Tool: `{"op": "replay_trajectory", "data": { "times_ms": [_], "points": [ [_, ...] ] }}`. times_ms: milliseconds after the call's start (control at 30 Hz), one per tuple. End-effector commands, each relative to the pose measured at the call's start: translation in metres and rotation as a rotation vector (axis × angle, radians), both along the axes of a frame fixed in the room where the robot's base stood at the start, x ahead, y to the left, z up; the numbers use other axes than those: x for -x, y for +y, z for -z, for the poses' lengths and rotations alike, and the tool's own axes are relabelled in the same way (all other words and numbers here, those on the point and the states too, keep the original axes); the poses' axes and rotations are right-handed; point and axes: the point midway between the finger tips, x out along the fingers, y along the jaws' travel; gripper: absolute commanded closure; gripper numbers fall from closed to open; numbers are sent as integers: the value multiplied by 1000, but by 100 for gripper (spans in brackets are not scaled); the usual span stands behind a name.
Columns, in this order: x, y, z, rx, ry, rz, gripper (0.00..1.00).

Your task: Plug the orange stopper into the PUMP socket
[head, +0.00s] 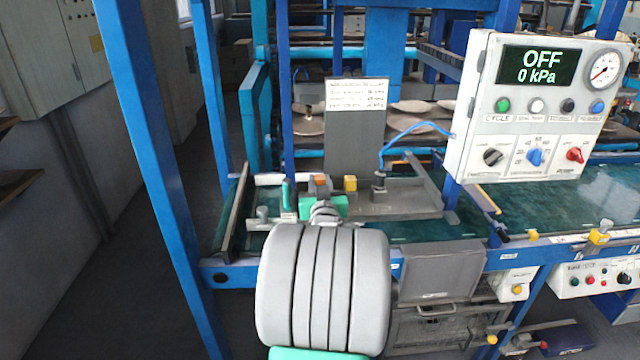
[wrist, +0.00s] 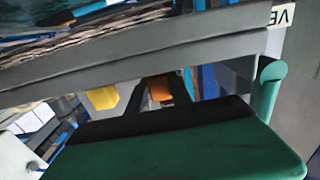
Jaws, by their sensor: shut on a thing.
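The orange stopper (head: 320,182) shows as a small orange patch just beyond my gripper (head: 322,204) in the head view. In the wrist view, the orange stopper (wrist: 160,89) sits between the dark fingertips of my gripper (wrist: 163,92), which is shut on it. The green hand body fills the bottom of that view. In the head view my grey arm hides much of the gripper's surroundings. I cannot make out a PUMP label or its socket. A white label (wrist: 281,16) in the wrist view reads only "VE", cut off.
A yellow block (head: 350,183) stands right of the stopper. A blue hose (head: 405,130) runs to a dark fitting (head: 379,186) on the grey tray (head: 425,203). A green upright piece (head: 286,195) is at left. The control panel (head: 475,155) reads OFF, 0 kPa. Blue posts frame the bench.

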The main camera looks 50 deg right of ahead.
Motion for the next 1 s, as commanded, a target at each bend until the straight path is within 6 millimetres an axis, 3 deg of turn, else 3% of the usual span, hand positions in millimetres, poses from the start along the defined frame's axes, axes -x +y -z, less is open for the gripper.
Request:
{"op": "replay_trajectory", "data": {
  "times_ms": [133,167,467,767,1000],
  "points": [
    [0,0,0,0,0,0,100],
    [0,0,0,0,0,0,73],
    [0,0,0,0,0,0,49],
    [3,3,0,0,0,1,49],
    [32,35,0,2,-1,3,49]
  ]
}}
